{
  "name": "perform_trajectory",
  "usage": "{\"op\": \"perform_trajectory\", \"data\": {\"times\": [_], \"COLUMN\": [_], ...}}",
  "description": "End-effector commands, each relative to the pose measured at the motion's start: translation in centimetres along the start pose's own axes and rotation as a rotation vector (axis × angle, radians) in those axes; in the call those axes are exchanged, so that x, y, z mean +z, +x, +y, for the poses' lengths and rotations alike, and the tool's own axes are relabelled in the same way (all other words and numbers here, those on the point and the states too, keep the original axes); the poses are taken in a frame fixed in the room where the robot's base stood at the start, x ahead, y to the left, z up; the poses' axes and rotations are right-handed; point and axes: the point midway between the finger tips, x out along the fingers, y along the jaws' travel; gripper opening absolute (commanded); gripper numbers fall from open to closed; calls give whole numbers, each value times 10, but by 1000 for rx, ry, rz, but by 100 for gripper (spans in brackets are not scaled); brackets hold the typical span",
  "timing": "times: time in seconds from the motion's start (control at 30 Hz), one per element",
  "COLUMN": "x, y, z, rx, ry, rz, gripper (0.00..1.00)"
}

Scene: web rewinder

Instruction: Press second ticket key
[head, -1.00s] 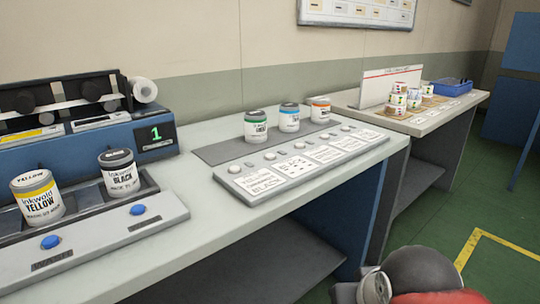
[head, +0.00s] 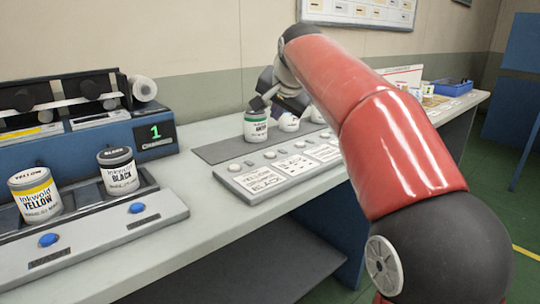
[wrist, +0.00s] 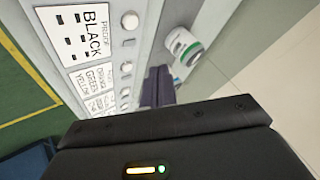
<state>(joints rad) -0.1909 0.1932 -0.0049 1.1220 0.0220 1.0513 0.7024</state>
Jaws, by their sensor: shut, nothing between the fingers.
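A pale ticket panel (head: 262,186) lies on the bench, with printed tickets and a row of round white keys along its back edge. One key (head: 234,167) is at its left end and another (head: 269,155) is further right. My arm hides the panel's right end. In the wrist view, keys (wrist: 130,20) run beside the tickets, one reading BLACK. My gripper (head: 258,103) is shut and empty, in front of or above the green-banded can (head: 256,128). Its dark fingers (wrist: 157,86) are apart from the keys in the wrist view.
Cans stand behind the panel on a grey mat (head: 215,150), partly hidden by my arm. To the left are a yellow can (head: 35,198), a black can (head: 118,172) and two blue buttons (head: 48,240). A display (head: 157,135) reads 1. The bench front is clear.

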Motion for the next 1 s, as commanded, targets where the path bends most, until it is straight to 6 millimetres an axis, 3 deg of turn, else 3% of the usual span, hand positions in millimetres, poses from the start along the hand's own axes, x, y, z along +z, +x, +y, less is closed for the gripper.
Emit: {"op": "perform_trajectory", "data": {"times": [0.1, 0.3, 0.67, 1.0], "x": [-7, -11, -9, 8], "y": [10, 13, 15, 38], "z": [-15, -22, -20, -4], "rx": [-18, -26, -25, -25], "ry": [29, 45, 44, 43], "rz": [6, 11, 10, 10], "gripper": [0, 0, 0, 0]}}
